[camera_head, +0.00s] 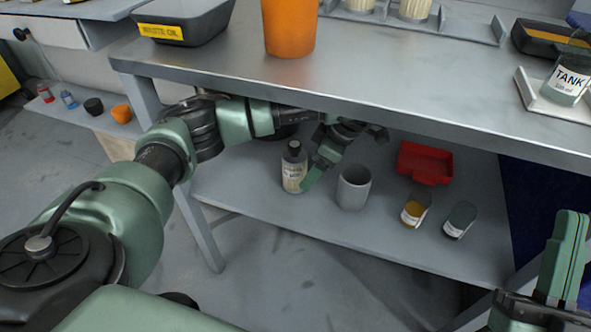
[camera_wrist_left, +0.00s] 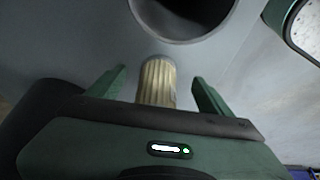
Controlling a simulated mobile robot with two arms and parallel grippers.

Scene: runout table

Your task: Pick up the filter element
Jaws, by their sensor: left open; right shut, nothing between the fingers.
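The filter element (camera_wrist_left: 157,82) is a small cream pleated cylinder. In the left wrist view it lies between the two green fingers of my left gripper (camera_wrist_left: 160,75), with gaps on both sides. The gripper is open; its lower end hides part of the element. In the head view my left gripper (camera_head: 318,168) is low over the lower shelf (camera_head: 255,205), under the tabletop. I cannot make out the element there. My right gripper (camera_head: 572,220) is shut and empty, pointing up at the lower right.
A grey cup (camera_head: 353,187) stands right of my left gripper, a dark-capped bottle (camera_head: 293,168) left of it. A red bin (camera_head: 424,163) and two small labelled containers (camera_head: 414,210) (camera_head: 460,219) are further right. The tabletop edge (camera_head: 360,108) overhangs my left arm.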

